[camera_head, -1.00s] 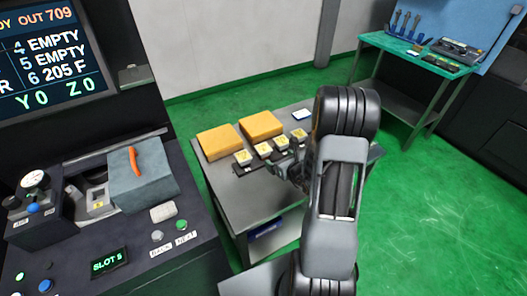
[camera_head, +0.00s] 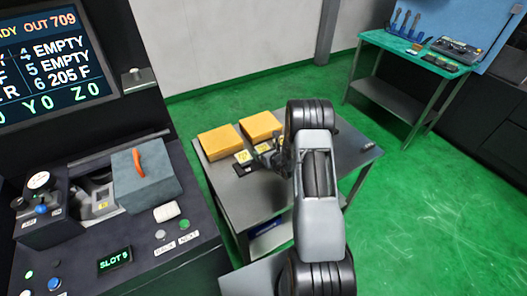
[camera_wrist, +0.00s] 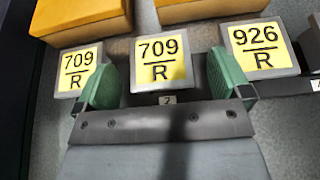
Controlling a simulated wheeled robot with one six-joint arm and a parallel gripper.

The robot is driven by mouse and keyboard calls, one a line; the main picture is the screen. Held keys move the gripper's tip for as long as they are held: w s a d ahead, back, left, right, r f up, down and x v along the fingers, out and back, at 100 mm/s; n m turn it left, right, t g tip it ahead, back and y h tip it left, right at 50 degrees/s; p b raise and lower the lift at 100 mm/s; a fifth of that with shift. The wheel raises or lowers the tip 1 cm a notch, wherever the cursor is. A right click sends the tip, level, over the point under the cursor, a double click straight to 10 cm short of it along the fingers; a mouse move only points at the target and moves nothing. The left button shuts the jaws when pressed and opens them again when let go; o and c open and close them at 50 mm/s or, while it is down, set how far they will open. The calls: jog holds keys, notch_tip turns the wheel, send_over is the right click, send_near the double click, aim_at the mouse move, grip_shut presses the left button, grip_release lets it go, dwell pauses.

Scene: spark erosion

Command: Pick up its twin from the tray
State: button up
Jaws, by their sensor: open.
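In the wrist view, three pale square blocks with yellow labels stand in a row: a left block marked 709 R (camera_wrist: 76,72), a middle block marked 709 R (camera_wrist: 160,60) and a right block marked 926 R (camera_wrist: 261,49). My gripper (camera_wrist: 166,80), with green fingers, is open, one finger on each side of the middle block. The left finger overlaps the left block's edge; I cannot tell whether either finger touches. In the head view, my gripper (camera_head: 267,152) is over the dark tray (camera_head: 246,169), with one labelled block (camera_head: 243,156) beside it; others are partly hidden.
Two orange-yellow blocks (camera_head: 218,142) lie behind the row on the grey table (camera_head: 225,185). On the left, a machine screen (camera_head: 50,62) reads OUT 709, above a console with a grey box (camera_head: 145,178). A green-topped bench (camera_head: 405,50) stands far right.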

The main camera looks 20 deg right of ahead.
jog(key=shift+w+f, duration=0.25)
jog(key=shift+w, duration=0.3)
jog(key=shift+c, duration=0.2)
jog(key=c, duration=1.4)
